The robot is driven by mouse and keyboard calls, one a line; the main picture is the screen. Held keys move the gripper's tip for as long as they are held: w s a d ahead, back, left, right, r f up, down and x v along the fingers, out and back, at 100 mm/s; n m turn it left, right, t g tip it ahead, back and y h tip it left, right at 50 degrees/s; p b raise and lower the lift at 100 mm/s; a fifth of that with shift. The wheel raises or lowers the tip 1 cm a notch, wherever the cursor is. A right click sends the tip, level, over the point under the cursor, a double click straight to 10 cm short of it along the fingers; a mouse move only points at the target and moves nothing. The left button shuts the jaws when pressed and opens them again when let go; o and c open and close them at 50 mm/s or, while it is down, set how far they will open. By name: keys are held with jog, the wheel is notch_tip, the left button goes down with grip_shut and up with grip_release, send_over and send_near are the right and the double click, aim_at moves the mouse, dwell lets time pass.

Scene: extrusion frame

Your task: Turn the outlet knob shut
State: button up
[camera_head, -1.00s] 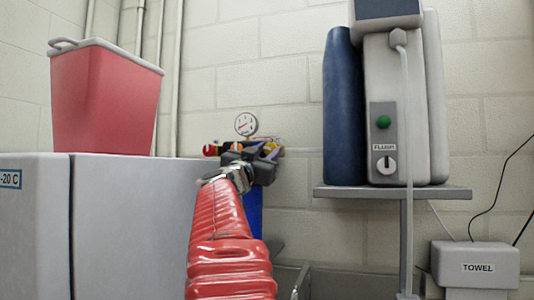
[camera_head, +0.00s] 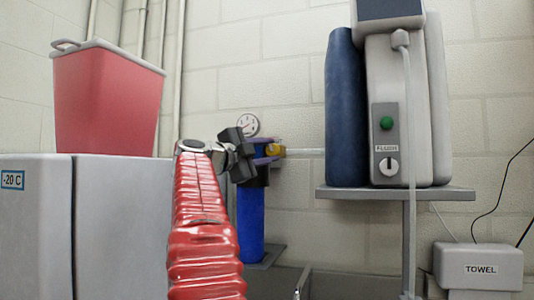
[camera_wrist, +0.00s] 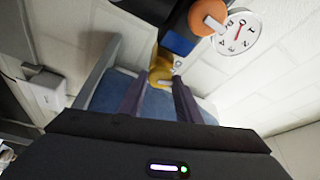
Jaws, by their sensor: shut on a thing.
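A yellow knob (camera_head: 275,150) sits on the right side of a dark fitting, by the pipe along the wall; it also shows in the wrist view (camera_wrist: 160,77). My gripper (camera_head: 273,148) has its two purple fingers on either side of this knob. In the wrist view my gripper (camera_wrist: 160,82) is shut on the yellow knob. The fitting sits on top of a blue cylinder (camera_head: 250,222) and carries a round white gauge (camera_head: 247,124). My gripper and wrist hide much of the fitting in the head view. No mark of the knob's turn is readable.
In the wrist view an orange knob (camera_wrist: 208,16) is near the gauge (camera_wrist: 240,35). A grey shelf (camera_head: 440,194) at right holds a blue bottle (camera_head: 341,110) and a machine with a FLUSH switch. A white cabinet (camera_head: 120,220) with a red bin (camera_head: 107,100) stands at left.

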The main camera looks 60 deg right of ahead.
jog(key=m+y, duration=0.1)
jog(key=m, duration=0.3)
jog(key=shift+y, duration=0.4)
jog(key=shift+s, duration=0.1)
jog(key=shift+d, duration=0.1)
jog(key=o, duration=1)
jog(key=shift+r, duration=0.1)
jog(key=shift+w+a, duration=0.2)
jog(key=shift+a, duration=0.35)
jog(key=v, duration=1.2)
jog(key=shift+w+a, duration=0.1)
jog(key=shift+a, duration=0.25)
